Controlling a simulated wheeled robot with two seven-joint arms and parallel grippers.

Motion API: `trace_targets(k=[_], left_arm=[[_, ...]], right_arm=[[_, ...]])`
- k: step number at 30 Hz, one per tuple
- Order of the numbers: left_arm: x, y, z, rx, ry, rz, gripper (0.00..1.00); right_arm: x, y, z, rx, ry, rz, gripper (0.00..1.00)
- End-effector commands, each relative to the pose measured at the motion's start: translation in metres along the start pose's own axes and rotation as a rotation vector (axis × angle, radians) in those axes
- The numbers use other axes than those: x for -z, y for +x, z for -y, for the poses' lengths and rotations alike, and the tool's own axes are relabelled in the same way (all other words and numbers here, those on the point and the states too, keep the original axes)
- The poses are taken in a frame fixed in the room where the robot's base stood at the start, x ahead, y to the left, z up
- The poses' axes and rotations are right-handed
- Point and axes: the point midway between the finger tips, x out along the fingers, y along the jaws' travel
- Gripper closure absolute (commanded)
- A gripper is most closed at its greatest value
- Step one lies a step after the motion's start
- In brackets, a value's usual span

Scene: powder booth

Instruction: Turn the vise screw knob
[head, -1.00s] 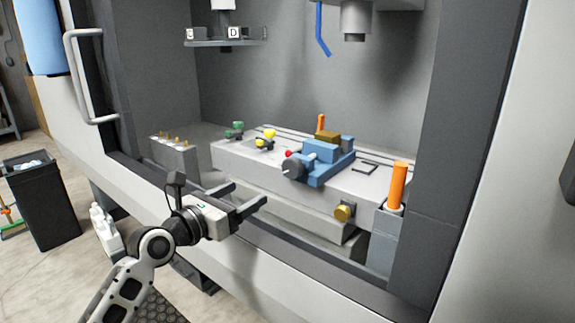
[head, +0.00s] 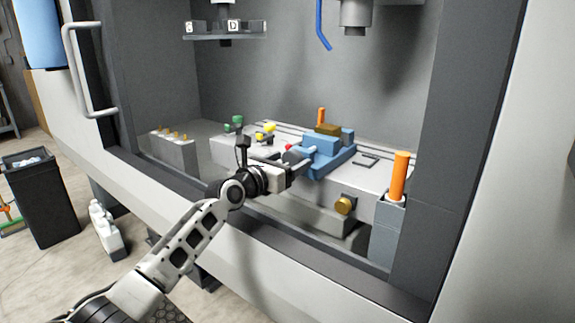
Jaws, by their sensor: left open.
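The blue vise (head: 326,158) sits on the machine table (head: 378,178), with a brown block (head: 328,131) on top. Its dark screw knob faces front left and is now mostly hidden by my left gripper (head: 297,165). That gripper is open, with its fingers reaching toward the front of the vise at the knob. I cannot tell whether the fingers touch the knob or are just around it. My right gripper is not in view.
A red knob (head: 288,147), yellow (head: 269,128) and green (head: 236,121) pieces are behind the gripper. A brass knob (head: 345,205) is on the table's front. An orange cylinder (head: 400,177) stands at right. The blue hose (head: 322,25) hangs above.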

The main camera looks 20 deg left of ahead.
Motion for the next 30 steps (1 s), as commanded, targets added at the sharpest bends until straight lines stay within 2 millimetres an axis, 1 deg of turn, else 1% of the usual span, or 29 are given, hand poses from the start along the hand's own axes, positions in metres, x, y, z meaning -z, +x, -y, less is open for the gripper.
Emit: trace_targets(k=[8, 9, 11, 12, 13, 14, 23, 30], left_arm=[[-0.0002, 0.0018, 0.0004, 0.001, 0.001, 0.0, 0.28], [-0.0002, 0.0017, 0.0004, 0.001, 0.001, 0.0, 0.34], [-0.0001, 0.0017, 0.0004, 0.001, 0.001, 0.0, 0.5], [-0.0001, 0.0016, 0.0004, 0.001, 0.001, 0.0, 0.62], [-0.0001, 0.0016, 0.0004, 0.001, 0.001, 0.0, 0.7], [-0.0001, 0.0016, 0.0004, 0.001, 0.0, 0.0, 0.73], [-0.0002, 0.0015, 0.0005, 0.0, 0.023, 0.0, 0.73], [0.0002, 0.0015, 0.0017, 0.001, 0.138, -0.001, 0.73]], right_arm=[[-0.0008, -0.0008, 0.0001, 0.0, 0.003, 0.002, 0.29], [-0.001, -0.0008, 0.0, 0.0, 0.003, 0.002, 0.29], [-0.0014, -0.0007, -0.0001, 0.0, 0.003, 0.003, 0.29], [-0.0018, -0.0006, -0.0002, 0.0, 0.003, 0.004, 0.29], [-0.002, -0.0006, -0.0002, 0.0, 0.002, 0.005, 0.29], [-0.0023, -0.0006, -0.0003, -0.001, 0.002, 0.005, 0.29], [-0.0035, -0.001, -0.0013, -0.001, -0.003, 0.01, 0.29], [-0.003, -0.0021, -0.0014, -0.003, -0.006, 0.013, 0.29]])
